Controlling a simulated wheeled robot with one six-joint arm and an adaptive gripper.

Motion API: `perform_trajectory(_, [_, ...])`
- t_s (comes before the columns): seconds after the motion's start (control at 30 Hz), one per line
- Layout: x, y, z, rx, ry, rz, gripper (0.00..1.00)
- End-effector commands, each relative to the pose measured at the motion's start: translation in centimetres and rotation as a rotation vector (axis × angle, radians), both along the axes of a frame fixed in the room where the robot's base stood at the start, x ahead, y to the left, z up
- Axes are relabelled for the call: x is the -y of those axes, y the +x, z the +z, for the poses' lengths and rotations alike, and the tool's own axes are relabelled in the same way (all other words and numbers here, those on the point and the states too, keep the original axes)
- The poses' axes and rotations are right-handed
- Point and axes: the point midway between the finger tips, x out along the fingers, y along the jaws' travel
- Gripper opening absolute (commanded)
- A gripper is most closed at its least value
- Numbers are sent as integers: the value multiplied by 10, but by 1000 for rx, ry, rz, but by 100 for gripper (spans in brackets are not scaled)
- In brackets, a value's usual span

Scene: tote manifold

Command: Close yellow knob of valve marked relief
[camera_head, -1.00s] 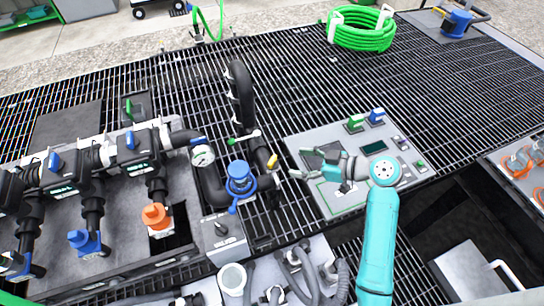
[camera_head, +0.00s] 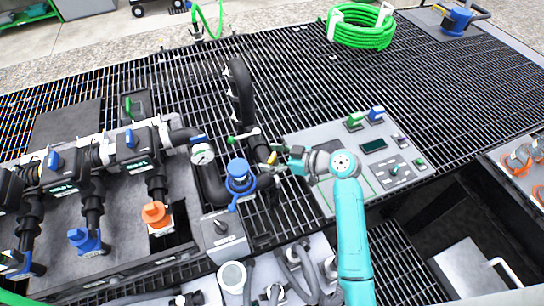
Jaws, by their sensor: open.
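A small yellow knob (camera_head: 272,158) sits on the black pipework in the middle of the view, right of the blue-capped fitting. A relief marking cannot be read at this size. My gripper (camera_head: 281,160) comes in from the right, with its fingertips at the knob. The fingers are open and partly cover the knob and the pipe behind it. I cannot tell whether they touch the knob or lie around it.
A blue cap (camera_head: 239,172), a round gauge (camera_head: 202,155) and a green-handled valve (camera_head: 243,138) crowd the left side. A grey control panel (camera_head: 385,170) lies under my arm. A green hose coil (camera_head: 361,27) lies at the back on the open grating.

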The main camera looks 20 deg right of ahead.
Motion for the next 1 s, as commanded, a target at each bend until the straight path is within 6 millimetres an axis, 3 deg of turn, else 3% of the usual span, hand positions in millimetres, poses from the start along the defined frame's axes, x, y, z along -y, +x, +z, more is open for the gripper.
perform_trajectory(0.03, [0, 0, 0, 0, 0, 0, 65])
perform_trajectory(0.2, [0, 0, 0, 0, 0, 0, 23])
perform_trajectory(0.27, [0, 0, 0, 0, 0, 0, 12])
perform_trajectory(0.67, [0, -1, 0, 0, 0, -64, 12])
perform_trajectory(1.0, [-3, -2, -1, -1, -1, -312, 12])
